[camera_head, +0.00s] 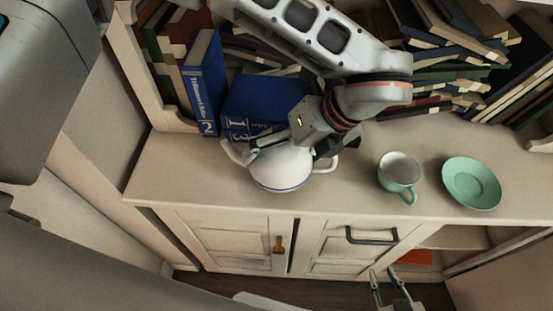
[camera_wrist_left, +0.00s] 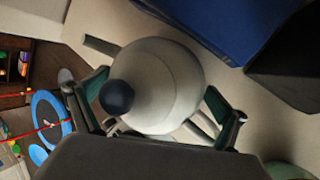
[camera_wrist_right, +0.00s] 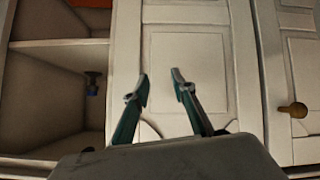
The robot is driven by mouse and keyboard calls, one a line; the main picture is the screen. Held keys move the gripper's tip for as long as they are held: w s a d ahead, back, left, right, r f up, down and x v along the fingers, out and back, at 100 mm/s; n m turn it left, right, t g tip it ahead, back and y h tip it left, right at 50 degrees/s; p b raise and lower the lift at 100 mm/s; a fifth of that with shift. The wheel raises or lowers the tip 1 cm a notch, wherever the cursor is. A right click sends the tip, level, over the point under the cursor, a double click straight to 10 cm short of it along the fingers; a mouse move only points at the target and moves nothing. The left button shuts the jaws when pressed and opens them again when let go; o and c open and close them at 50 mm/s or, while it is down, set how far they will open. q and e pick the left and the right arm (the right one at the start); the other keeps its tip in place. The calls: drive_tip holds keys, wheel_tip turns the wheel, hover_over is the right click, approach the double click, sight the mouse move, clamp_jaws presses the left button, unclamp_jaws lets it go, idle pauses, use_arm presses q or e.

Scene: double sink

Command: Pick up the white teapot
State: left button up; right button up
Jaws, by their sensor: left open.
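The white teapot (camera_head: 280,171) stands upright on the cabinet top, with its spout to the left and its handle to the right in the head view. My left gripper (camera_head: 297,143) is over it from above, partly hiding its lid. In the left wrist view the round white teapot (camera_wrist_left: 165,80), with a dark lid knob, lies between the open fingers of the left gripper (camera_wrist_left: 155,92). I cannot tell whether either finger touches it. My right gripper (camera_head: 390,284) is open and empty, low in front of the cabinet doors; it also shows in the right wrist view (camera_wrist_right: 161,85).
A green cup (camera_head: 399,172) and a green saucer (camera_head: 471,183) stand right of the teapot. Blue books (camera_head: 262,103) stand close behind it, with more books piled along the back. Cabinet doors with a dark handle (camera_head: 371,236) and an open shelf lie below.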

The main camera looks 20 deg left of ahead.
use_arm(q)
drive_tip(key=c, duration=1.8)
